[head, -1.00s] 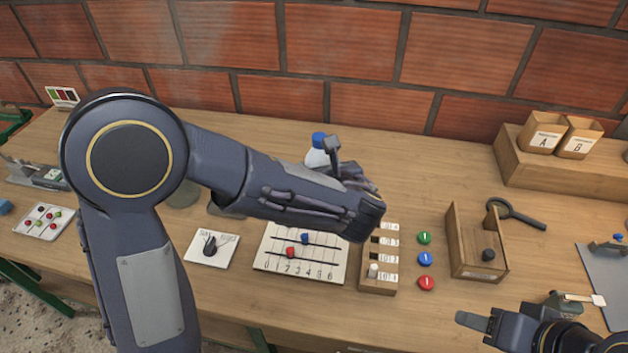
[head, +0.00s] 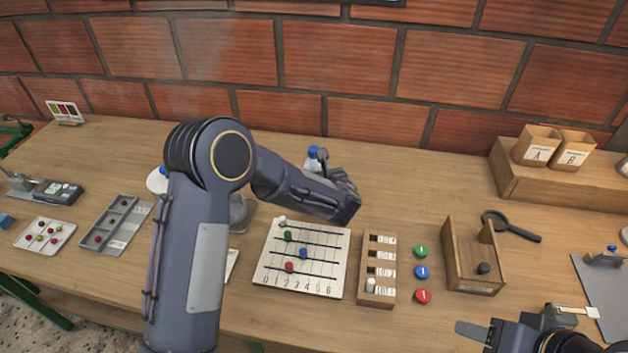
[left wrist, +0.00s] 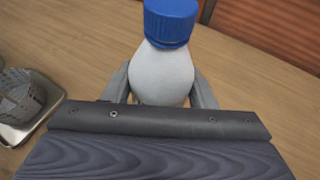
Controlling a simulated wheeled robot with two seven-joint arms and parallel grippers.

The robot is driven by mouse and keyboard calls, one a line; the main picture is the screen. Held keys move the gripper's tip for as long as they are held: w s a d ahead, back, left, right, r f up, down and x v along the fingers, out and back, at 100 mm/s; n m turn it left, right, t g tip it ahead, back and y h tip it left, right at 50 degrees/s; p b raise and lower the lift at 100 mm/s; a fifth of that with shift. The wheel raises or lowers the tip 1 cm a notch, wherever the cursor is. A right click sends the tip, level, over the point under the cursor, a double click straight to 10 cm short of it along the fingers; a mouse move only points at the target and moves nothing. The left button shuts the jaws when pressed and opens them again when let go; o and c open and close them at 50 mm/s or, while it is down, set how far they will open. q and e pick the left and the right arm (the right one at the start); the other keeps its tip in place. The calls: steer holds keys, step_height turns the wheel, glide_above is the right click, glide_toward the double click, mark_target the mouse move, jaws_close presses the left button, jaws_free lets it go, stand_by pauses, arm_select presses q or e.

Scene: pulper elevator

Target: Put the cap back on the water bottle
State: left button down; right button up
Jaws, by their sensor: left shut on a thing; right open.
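The water bottle is white with a blue cap (left wrist: 170,20) seated on its top in the left wrist view. Its white body (left wrist: 162,75) stands between the two grey fingers of my left gripper (left wrist: 160,92), which is shut on it. In the head view the bottle (head: 311,163) shows behind my left forearm, near the back of the table; its lower part is hidden. My left gripper (head: 330,172) is there, partly covered by its own wrist. My right gripper (head: 480,331) is open and empty at the bottom right, far from the bottle.
A slider board (head: 263,268), a slotted wooden block (head: 364,284) and coloured discs (head: 422,272) lie in front. A wooden box (head: 457,265) and a magnifier (head: 524,232) are right. A metal tray with a cup (left wrist: 25,105) is left of the bottle. The table right of it is clear.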

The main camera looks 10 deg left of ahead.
arm_select(q)
steer(key=shift+w+f, duration=0.1)
steer(key=shift+f, duration=0.05)
step_height(320, 180, down, 3)
steer(key=shift+w+a+f, duration=0.1)
steer(key=shift+w+f, duration=0.05)
steer(key=shift+f, duration=0.25)
steer(key=c, duration=0.6)
jaws_free()
steer(key=shift+r, duration=0.1)
